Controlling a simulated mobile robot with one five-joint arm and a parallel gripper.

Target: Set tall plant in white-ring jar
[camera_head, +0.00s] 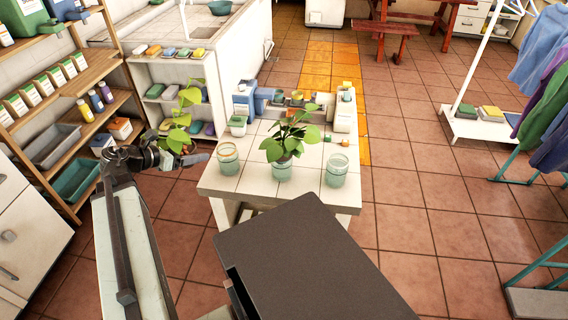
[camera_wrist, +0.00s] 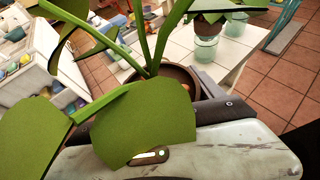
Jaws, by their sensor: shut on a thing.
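My gripper (camera_head: 190,158) is shut on a tall leafy plant (camera_head: 184,112), held in the air left of the white tiled table. In the wrist view the plant's large leaves (camera_wrist: 150,122) hide much of the gripper; its round brown pot (camera_wrist: 182,78) shows behind them. Three greenish glass jars stand along the table's near edge. The left jar (camera_head: 228,160) has a yellowish band and looks empty. The middle jar (camera_head: 282,171) has another leafy plant (camera_head: 289,138) set in it. The right jar (camera_head: 336,172) looks empty, with a pale rim. I cannot tell surely which ring is white.
The white tiled table (camera_head: 258,187) also bears small pots, blue and white containers and small items at its back. A wooden shelf (camera_head: 95,75) with bottles and boxes stands left. A white cubby shelf (camera_head: 150,75) is behind my gripper. Open tiled floor (camera_head: 430,220) lies right.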

